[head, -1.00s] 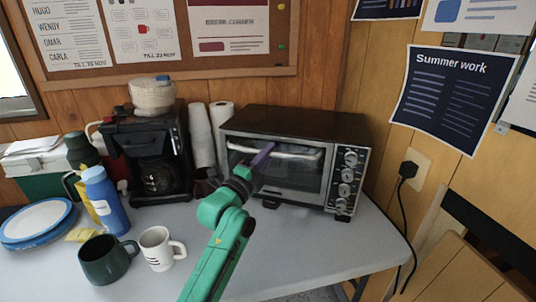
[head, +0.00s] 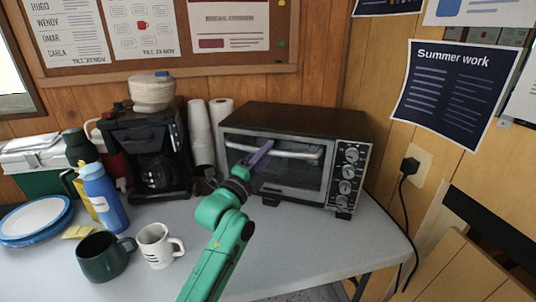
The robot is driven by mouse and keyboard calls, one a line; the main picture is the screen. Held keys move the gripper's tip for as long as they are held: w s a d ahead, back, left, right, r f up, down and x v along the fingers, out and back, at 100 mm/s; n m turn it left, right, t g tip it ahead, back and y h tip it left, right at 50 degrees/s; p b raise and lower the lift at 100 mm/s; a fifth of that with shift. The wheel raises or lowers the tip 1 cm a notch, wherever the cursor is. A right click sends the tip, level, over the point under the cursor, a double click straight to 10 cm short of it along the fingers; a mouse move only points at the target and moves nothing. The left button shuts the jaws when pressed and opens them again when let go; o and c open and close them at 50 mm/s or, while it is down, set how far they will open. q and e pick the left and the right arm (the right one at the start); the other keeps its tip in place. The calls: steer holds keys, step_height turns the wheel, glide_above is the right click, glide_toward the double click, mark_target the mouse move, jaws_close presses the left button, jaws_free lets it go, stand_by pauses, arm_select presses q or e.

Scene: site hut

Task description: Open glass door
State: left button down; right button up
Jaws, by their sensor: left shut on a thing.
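The toaster oven (head: 300,118) stands on the table against the back wall. Its glass door (head: 293,178) fills the front, left of the knob panel, and looks closed or nearly so. A pale bar handle (head: 298,154) runs across the top of the door. My left gripper (head: 262,154), with a purple finger, reaches from the front and is shut on the handle, left of its middle. The gripper and wrist hide part of the door's left side. My right gripper is not in view.
A white mug (head: 156,246), a dark green mug (head: 103,258) and a blue bottle (head: 104,200) stand at the front left. The table (head: 330,240) before the oven is mostly clear.

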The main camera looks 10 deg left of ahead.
arm_select(q)
steer(key=s+a+f+m+t+h+b, duration=0.1)
steer(key=s+f+b, duration=0.4)
steer(key=s, duration=0.3)
steer(key=shift+s+a+f+t+b, duration=0.3)
steer(key=shift+s+a+t+b, duration=0.1)
steer(key=shift+b, duration=0.15)
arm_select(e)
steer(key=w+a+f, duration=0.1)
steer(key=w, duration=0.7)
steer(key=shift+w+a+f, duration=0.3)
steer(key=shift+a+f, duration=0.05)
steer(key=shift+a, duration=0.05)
